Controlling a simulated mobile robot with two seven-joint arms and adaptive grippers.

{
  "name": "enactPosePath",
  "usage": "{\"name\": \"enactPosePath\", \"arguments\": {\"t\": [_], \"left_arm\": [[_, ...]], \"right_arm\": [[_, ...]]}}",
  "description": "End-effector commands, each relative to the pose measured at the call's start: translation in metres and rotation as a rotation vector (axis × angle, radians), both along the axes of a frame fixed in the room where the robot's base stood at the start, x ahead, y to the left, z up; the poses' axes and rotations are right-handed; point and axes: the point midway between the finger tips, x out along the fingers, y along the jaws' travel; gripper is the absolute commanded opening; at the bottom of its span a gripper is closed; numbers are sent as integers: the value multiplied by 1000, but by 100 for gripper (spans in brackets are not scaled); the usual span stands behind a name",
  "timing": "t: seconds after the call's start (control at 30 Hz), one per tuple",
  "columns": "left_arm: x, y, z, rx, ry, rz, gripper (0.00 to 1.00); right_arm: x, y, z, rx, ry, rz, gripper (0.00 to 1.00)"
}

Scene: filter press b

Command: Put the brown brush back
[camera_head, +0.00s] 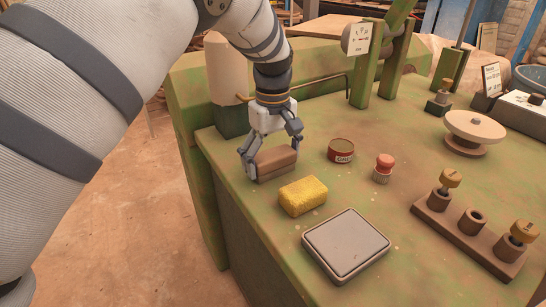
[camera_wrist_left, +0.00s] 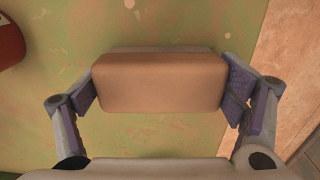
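The brown brush (camera_head: 276,161) is a block with a plain brown top and a greyish lower edge. It is at the far left part of the green machine top, near its left edge. My left gripper (camera_head: 272,148) points down over it, one finger at each end. In the left wrist view the brush (camera_wrist_left: 158,83) fills the space between the finger pads (camera_wrist_left: 160,92), and both pads appear to touch its ends. Its underside is hidden, so I cannot tell whether it rests on the surface or is just above it. My right gripper is not in view.
A yellow sponge (camera_head: 303,196) and a grey square pad (camera_head: 346,245) lie nearer. A red tin (camera_head: 341,150) and a red-topped knob (camera_head: 383,168) stand right of the brush. A beige cylinder (camera_head: 226,70) stands behind left. A brown stamp rack (camera_head: 466,232) is at right.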

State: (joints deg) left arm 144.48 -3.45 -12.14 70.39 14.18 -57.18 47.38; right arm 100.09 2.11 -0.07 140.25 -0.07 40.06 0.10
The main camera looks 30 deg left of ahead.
Motion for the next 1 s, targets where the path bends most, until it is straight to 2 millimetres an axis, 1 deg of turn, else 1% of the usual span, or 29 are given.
{"name": "enactPosePath", "arguments": {"t": [0.33,0.43,0.47,0.53,0.7,0.8,0.9,1.0], "left_arm": [[0,0,0,-1,1,0,100],[0,0,6,-1,-1,0,100],[0,0,10,0,-2,0,100],[1,0,26,0,-4,0,100],[1,0,75,0,-4,-1,100],[0,0,98,0,-2,0,100],[0,0,113,-1,1,0,100],[0,0,121,-1,3,0,100]], "right_arm": [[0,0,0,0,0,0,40],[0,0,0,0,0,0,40],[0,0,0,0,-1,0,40],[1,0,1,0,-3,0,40],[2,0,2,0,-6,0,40],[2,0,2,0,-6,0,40],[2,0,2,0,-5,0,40],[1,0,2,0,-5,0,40]]}}
